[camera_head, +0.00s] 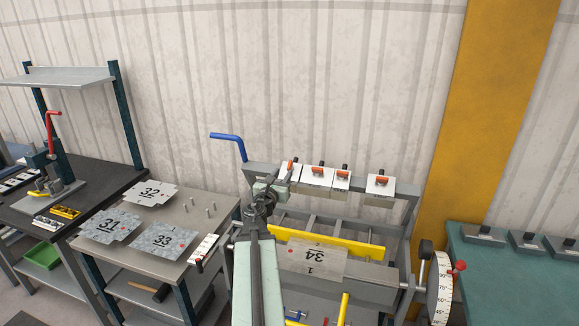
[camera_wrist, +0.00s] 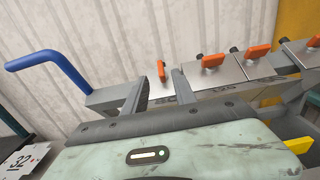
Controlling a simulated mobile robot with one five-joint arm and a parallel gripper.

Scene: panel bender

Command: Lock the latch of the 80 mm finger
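Several steel fingers with orange latches sit along the top beam of the bender. The leftmost finger (camera_head: 294,175) is partly behind my gripper (camera_head: 270,189) in the head view. In the wrist view its orange latch (camera_wrist: 161,70) stands upright, while the latch (camera_wrist: 213,60) on the finger to its right lies crosswise. The leftmost finger's label is partly hidden and hard to read; its neighbour's seems to read 120. My gripper (camera_wrist: 160,77) is open and empty, its two fingers apart. The upright latch shows in the gap between the fingertips; whether they touch it is unclear.
A blue handle (camera_head: 229,142) rises left of the beam. A sheet marked 34 (camera_head: 312,260) lies on the bender below a yellow bar (camera_head: 325,243). A graduated dial (camera_head: 440,290) is at right. A side table (camera_head: 187,240) holds sheets 31, 32 and 33.

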